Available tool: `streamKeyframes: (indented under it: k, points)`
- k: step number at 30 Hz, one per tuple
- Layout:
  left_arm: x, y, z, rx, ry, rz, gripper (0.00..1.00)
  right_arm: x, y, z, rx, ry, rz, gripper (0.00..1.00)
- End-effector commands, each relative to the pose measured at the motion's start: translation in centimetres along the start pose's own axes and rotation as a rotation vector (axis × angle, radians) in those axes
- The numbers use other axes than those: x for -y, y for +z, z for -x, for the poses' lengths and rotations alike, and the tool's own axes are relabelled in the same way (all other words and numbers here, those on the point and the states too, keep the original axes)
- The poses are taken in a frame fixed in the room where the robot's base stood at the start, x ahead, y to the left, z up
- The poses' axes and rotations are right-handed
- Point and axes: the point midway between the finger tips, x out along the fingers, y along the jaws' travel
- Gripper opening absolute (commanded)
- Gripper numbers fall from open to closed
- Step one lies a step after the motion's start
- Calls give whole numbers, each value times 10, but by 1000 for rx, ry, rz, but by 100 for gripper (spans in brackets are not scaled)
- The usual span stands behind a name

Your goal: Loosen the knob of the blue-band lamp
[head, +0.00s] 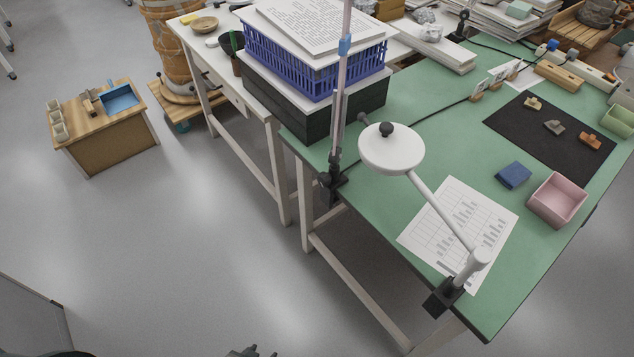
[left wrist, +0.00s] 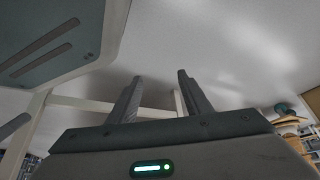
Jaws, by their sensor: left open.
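The blue-band lamp (head: 345,45) shows in the head view as a thin upright pole with a blue band, clamped to the left edge of the green table. Its upper part runs out of the top of the picture. Dark joint pieces (head: 335,168) sit low on the pole above its black clamp (head: 330,190); I cannot tell which part is the knob. My left gripper (left wrist: 160,76) is open and empty in the left wrist view, with bare floor and pale table legs beyond it. It is apart from the lamp. My right gripper is not in view.
A second, white lamp (head: 391,150) without a blue band is clamped at the green table's near corner. A blue basket (head: 318,62) on dark boxes (head: 300,120) stands close behind the pole. A paper sheet (head: 450,215) and pink box (head: 557,200) lie right.

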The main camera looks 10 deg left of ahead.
Motion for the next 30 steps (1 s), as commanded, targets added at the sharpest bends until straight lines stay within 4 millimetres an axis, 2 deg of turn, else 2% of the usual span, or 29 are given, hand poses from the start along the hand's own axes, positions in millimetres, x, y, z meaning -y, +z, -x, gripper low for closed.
streamKeyframes:
  k: [5, 8, 11, 12, 14, 15, 18, 21, 24, 27, 29, 30]
  points:
    - [27, -48, 10, -116, -56, -190, 45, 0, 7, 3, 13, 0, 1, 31]
    - [50, -97, 25, -231, -127, -408, 45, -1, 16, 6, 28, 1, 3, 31]
    - [75, -160, 51, -375, -240, -703, 45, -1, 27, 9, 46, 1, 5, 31]
    - [83, -188, 65, -434, -297, -838, 45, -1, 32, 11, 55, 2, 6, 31]
    - [93, -229, 90, -522, -398, -1056, 45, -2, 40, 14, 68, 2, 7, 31]
    - [96, -255, 109, -578, -471, -1207, 45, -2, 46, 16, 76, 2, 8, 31]
    - [98, -314, 158, -704, -681, -1587, 45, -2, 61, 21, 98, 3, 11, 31]
    - [89, -356, 205, -800, -909, -1953, 45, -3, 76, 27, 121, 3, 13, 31]
    - [75, -381, 244, -869, -1135, -2270, 45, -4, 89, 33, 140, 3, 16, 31]
    - [63, -392, 270, -911, -1330, -2516, 45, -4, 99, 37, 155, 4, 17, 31]
    - [57, -395, 282, -929, -1423, -2624, 45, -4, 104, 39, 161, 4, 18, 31]
    - [54, -396, 286, 902, 1420, 2583, 45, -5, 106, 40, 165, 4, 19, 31]
